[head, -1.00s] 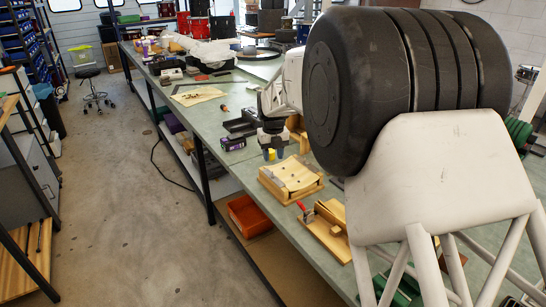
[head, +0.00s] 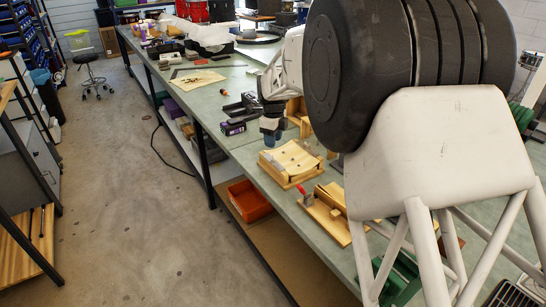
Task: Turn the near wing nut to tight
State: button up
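I cannot make out either wing nut. Part of the bench is hidden behind my own arm and body. A wooden stand (head: 298,112) shows partly behind my gripper.
A wooden fixture with a red handle (head: 307,196) stands nearer on the bench. A purple box (head: 233,128) and black trays lie left of my gripper. An orange bin (head: 249,200) sits on the shelf below. The left bench edge is close.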

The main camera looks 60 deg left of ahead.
aim_at(273, 159)
jog(key=n, duration=2.7)
jog(key=shift+f, duration=3.85)
